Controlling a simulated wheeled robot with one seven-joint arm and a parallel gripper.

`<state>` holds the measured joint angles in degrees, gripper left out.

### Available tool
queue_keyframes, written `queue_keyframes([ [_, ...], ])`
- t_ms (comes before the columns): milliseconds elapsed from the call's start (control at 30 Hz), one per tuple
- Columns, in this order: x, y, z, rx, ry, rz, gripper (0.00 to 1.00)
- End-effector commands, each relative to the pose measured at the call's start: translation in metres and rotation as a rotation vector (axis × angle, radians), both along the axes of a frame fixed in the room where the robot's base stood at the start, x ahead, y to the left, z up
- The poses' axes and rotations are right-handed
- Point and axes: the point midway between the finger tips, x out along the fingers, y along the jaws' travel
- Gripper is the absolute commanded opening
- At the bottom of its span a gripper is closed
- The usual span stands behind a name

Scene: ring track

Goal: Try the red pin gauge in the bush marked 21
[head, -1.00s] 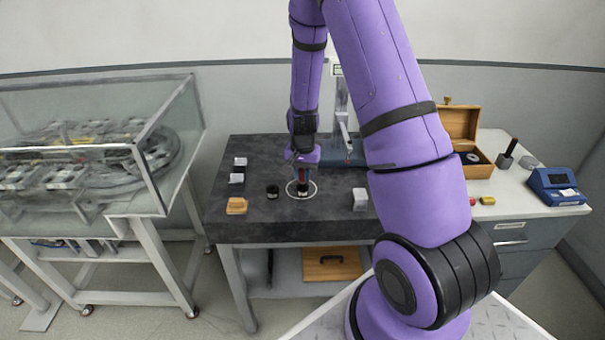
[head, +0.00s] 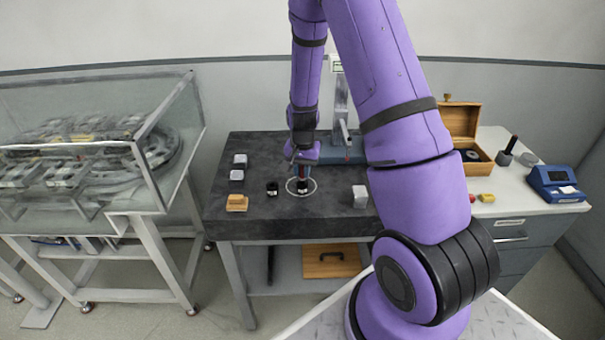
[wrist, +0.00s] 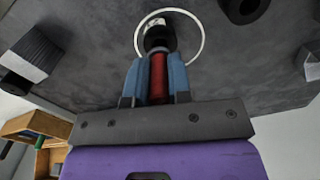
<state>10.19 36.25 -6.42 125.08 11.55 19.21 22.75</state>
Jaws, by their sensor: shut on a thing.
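My gripper (wrist: 155,64) has blue fingers shut on the red pin gauge (wrist: 158,80), which is upright between them. Right at its end is a dark bush (wrist: 158,40) with a small white mark, standing inside a white ring drawn on the dark bench. In the head view my gripper (head: 303,174) is over that ring (head: 288,190). I cannot tell how far the pin is inside the bush, nor read the number. Another black bush (head: 272,188) stands left of the ring; it also shows in the wrist view (wrist: 243,8).
Grey blocks (head: 237,175) and a yellow-tan block (head: 237,203) are at the left of the bench. Another grey block (head: 360,197) is at the right. A stand (head: 343,115) rises behind. A wooden box (head: 462,125) and a blue device (head: 557,184) are on the right cabinet.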

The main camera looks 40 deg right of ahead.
Motion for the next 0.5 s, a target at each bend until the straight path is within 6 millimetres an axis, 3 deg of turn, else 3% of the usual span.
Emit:
queue_keyframes([
  [500, 0.0, 0.0, 0.014, 0.0, 0.0, 0.0, 0.0],
])
